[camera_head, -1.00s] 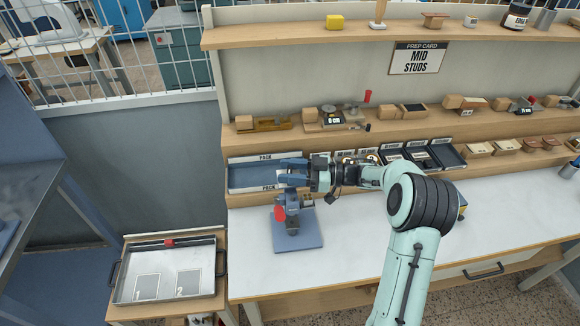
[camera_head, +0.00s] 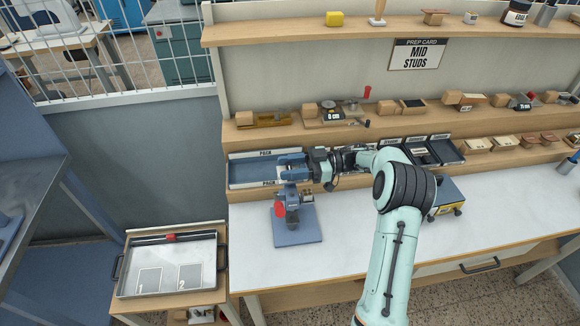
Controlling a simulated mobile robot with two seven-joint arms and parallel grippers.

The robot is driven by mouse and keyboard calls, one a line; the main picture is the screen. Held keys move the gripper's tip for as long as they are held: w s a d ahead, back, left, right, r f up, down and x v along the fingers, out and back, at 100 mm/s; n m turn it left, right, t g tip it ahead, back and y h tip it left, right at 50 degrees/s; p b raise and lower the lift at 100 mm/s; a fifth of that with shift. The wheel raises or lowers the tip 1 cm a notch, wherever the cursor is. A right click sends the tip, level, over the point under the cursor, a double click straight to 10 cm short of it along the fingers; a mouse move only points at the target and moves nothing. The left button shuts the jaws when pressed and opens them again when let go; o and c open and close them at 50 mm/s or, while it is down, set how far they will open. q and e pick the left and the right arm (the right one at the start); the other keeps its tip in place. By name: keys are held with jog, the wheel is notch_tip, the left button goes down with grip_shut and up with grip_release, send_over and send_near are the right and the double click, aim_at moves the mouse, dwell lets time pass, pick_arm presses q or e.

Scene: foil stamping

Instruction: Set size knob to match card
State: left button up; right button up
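The prep card (camera_head: 417,55) on the back panel reads "MID STUDS". A blue press-like tool (camera_head: 293,222) with a red round part (camera_head: 279,210) stands on a flat blue base on the white bench. My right gripper (camera_head: 284,167) reaches in from the right, just above and behind the top of this tool. Its blue fingers point left and look apart, with nothing seen between them. I cannot make out a size knob or its setting; the gripper covers part of the area by the tool's top. My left gripper is not in view.
A blue "PACK" tray (camera_head: 243,173) lies behind the gripper. A blue and yellow box (camera_head: 447,197) stands right of my forearm. Shelves with small blocks and tools rise behind. A tray marked 1 and 2 (camera_head: 125,275) stands at lower left. The bench front is clear.

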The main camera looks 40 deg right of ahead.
jog(key=o, duration=0.3)
jog(key=shift+o, duration=0.2)
jog(key=b+v, duration=0.1)
jog(key=v, duration=1.2)
jog(key=shift+d, duration=0.15)
jog(key=shift+s+r, duration=0.1)
